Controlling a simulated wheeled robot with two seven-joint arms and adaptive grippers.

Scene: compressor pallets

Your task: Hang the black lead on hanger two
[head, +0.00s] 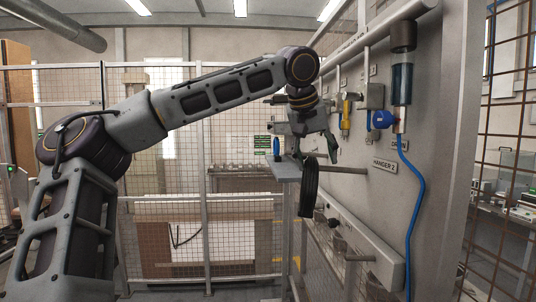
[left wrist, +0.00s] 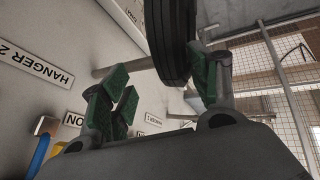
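The black lead (head: 309,190) is a coiled loop seen nearly edge-on, upright at the free end of the hanger two peg (head: 345,170). The peg meets the coil near its top; I cannot tell whether it passes through. The label HANGER 2 (head: 384,165) is on the wall beside the peg. My left gripper (head: 322,152) is just above the coil, its fingers spread. In the left wrist view the lead (left wrist: 168,40) is between the spread fingers, close to the right one, and the peg (left wrist: 115,67) runs from the wall towards it. My right gripper is not in view.
A blue-bowled filter (head: 401,84) with a blue hose (head: 415,215) hangs on the wall at the right. A yellow-handled fitting (head: 346,118) sits behind my gripper. Mesh fencing (head: 235,235) stands behind.

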